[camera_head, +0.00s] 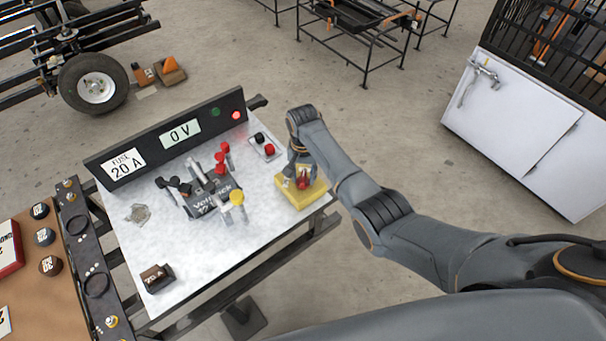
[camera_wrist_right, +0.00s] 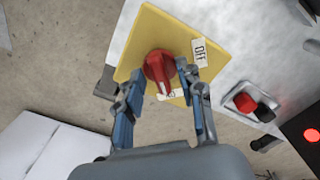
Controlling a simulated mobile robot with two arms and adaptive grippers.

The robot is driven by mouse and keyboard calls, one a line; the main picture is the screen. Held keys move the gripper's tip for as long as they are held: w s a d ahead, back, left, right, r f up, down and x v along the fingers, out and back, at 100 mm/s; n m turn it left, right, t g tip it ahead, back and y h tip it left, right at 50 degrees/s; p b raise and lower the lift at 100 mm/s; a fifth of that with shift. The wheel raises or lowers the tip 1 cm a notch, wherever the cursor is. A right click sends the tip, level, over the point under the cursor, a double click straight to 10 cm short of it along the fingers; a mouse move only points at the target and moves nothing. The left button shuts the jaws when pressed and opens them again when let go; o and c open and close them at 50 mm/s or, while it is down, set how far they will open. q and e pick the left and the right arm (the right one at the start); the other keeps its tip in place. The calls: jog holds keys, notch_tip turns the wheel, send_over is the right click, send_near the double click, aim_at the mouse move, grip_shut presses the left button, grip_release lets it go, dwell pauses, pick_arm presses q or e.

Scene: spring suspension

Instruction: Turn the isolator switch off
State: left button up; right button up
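The isolator switch is a yellow plate (camera_head: 289,196) with a red rotary knob (camera_head: 303,183) at the right corner of the metal-topped table. In the right wrist view the red knob (camera_wrist_right: 160,68) has its handle pointing down to a white label, partly hidden and unreadable. The OFF label (camera_wrist_right: 199,51) is at the upper right of the yellow plate (camera_wrist_right: 150,30). My right gripper (camera_head: 302,172) is over the switch. In the wrist view its blue-padded fingers (camera_wrist_right: 160,76) stand open on either side of the knob; contact is not clear. My left gripper is not in view.
A panel (camera_head: 165,138) behind shows "0 V", "FUSE 20 A" and a bright red light (camera_head: 236,115). Red and black terminals (camera_head: 264,145) are beside the switch. A device with a yellow knob (camera_head: 237,197) stands left of it.

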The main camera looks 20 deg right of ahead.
grip_shut()
jog(key=shift+r, duration=0.1)
jog(key=shift+n+p, duration=0.85)
jog(key=shift+n, duration=0.45)
jog(key=n+p, duration=0.1)
jog(key=n, duration=0.2)
jog(key=shift+n, duration=0.3)
jog(key=n+p, duration=0.1)
jog(key=n, duration=1)
jog(key=shift+n+p, duration=0.3)
